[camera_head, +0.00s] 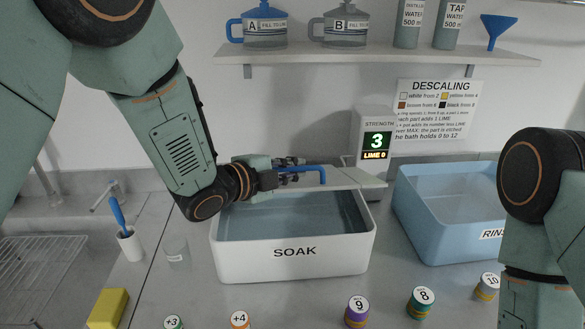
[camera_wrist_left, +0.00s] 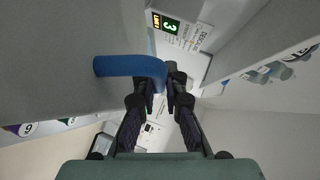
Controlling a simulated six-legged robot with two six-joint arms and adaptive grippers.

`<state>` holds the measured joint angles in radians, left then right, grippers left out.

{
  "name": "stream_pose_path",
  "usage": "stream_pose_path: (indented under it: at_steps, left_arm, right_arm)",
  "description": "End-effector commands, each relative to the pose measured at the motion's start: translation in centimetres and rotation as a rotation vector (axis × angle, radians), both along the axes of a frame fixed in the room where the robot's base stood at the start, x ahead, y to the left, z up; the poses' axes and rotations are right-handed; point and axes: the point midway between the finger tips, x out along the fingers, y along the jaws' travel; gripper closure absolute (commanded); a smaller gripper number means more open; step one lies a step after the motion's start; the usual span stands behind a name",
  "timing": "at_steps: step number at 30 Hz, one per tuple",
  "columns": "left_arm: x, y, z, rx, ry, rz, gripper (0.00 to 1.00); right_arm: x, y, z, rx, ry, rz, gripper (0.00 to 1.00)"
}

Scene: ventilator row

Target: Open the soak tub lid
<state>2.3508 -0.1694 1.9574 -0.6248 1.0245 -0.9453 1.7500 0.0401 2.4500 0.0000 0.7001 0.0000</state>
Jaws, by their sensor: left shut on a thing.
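The white soak tub (camera_head: 295,252) stands on the counter with liquid visible inside. Its pale lid (camera_head: 345,178) is raised at the tub's back edge, and the front of the opening is uncovered. The blue lid handle (camera_head: 316,171) sticks out from the lid. My left gripper (camera_head: 291,171) reaches over the tub from the left and is shut on this handle. In the left wrist view the fingers (camera_wrist_left: 165,82) close at the end of the blue handle (camera_wrist_left: 128,66), beside the grey lid surface (camera_wrist_left: 50,60). My right gripper is out of view.
A blue rinse tub (camera_head: 440,235) stands to the right. A strength display (camera_head: 376,145) reading 3 is behind. Several numbered pots, including the 9 pot (camera_head: 357,312), line the front. A yellow sponge (camera_head: 108,308), a clear cup (camera_head: 176,252) and a brush holder (camera_head: 130,245) are left.

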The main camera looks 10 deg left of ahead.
Motion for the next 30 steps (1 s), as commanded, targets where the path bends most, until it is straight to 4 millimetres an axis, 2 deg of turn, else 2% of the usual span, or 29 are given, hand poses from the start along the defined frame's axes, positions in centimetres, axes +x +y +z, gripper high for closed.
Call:
stream_pose_path:
  at_steps: [14,23,30]
  left_arm:
    - [0.3,0.1,0.5,-0.002,-0.004,0.003,1.0]
    - [2.1,0.4,3.2,-0.003,-0.006,0.004,1.0]
    - [4.4,0.9,6.0,-0.004,0.0,0.003,1.0]
  right_arm:
    - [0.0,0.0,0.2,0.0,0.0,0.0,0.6]
    - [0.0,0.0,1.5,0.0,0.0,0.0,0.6]
    - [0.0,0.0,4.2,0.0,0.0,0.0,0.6]
